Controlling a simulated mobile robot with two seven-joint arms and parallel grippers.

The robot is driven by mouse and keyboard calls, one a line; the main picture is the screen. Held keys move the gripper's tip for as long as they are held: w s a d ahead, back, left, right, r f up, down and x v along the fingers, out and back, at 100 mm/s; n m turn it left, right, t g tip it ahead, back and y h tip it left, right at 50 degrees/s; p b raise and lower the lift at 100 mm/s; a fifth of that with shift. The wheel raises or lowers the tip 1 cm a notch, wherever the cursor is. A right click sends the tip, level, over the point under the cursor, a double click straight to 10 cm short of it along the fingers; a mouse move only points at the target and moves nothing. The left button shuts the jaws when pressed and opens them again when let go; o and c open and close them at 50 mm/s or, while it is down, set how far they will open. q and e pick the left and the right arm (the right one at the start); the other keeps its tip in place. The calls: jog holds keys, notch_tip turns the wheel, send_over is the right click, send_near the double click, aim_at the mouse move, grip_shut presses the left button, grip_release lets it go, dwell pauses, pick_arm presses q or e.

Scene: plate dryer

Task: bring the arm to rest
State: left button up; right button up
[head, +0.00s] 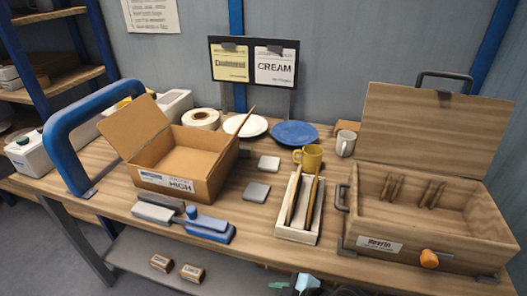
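A dark part with pale teal patches (305,284) shows at the bottom edge, right of centre, in front of the table. It looks like part of my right gripper or arm, but it is cut off by the frame. Its fingers cannot be made out, and it appears apart from the things on the table. My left gripper is not in view.
The wooden table (265,222) holds an open cardboard box (205,185), a white tray with wooden sticks (296,236), an open wooden case (420,245), a blue plate (295,133), a white plate (258,127) and a yellow mug (309,157). A blue frame (62,140) stands left.

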jog(key=s+d+f+m+t+h, duration=0.1)
jog(key=s+d+f+m+h, duration=0.1)
jog(key=s+d, duration=0.4)
jog(key=s+d+f+m+t+h, duration=0.1)
jog(key=s+d+f+m+h, duration=0.1)
jog(key=s+d+f+m, duration=0.3)
jog(key=s+d+f+m+t+h+p, duration=0.1)
jog(key=s+d+f+m, duration=0.3)
jog(key=s, duration=0.6)
jog(key=d+m+h, duration=0.1)
jog(key=d+m, duration=0.1)
jog(key=shift+d, duration=0.3)
jog(key=shift+f, duration=0.1)
